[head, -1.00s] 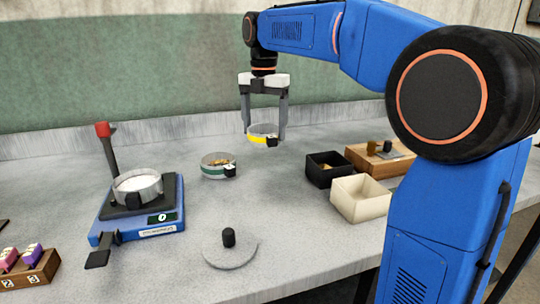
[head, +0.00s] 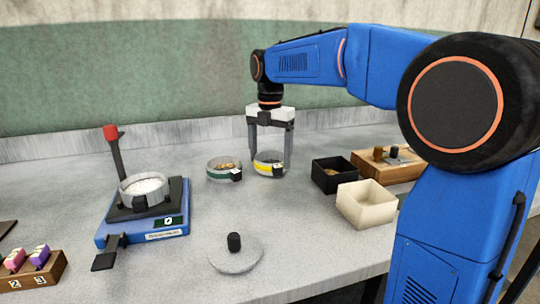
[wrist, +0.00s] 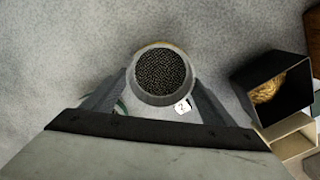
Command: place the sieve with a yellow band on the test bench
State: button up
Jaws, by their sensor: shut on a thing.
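A green-banded sieve (head: 224,173) with grain stands close on the left. A black box (head: 332,180) and cream box (head: 365,212) are to the right, near a wooden block (head: 410,167). A blue device (head: 150,225) holds a dish at left. A round lid (head: 236,260) lies in front.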

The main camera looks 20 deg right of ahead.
jog(key=o, duration=1.1)
notch_tip(320, 180, up, 12)
jog(key=shift+r, duration=0.1)
